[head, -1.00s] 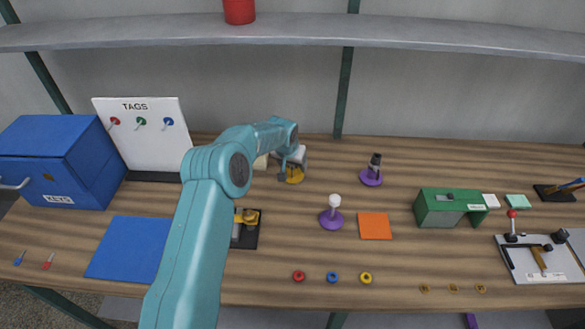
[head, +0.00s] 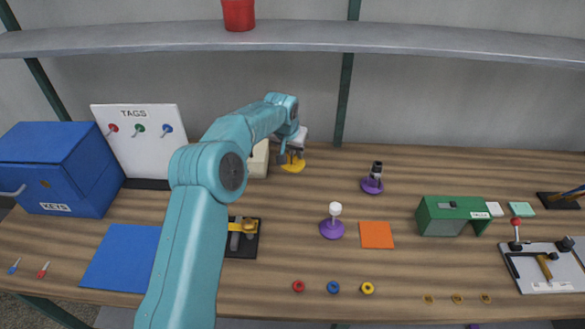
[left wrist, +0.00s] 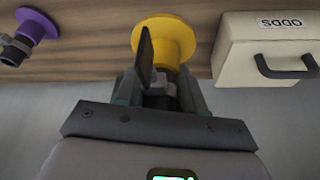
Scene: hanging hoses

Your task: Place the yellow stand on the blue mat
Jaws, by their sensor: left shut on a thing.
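The yellow stand (head: 293,164) is at the back middle of the bench, its round yellow base showing below my left gripper (head: 290,152). In the left wrist view the yellow base (left wrist: 170,38) points away from me, with a dark finger in front of it. My left gripper (left wrist: 158,85) is shut on the stand's post, which is mostly hidden. The stand appears a little above the bench. The blue mat (head: 118,260) lies flat at the front left, bare where visible; my left arm covers its right edge. My right gripper is not in view.
A cream box (head: 258,160) with a dark handle stands close left of the stand. Purple stands (head: 332,229) (head: 372,184) are to its right. A black-based yellow clamp (head: 243,230), blue KEYS box (head: 62,172) and TAGS board (head: 140,140) surround the mat.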

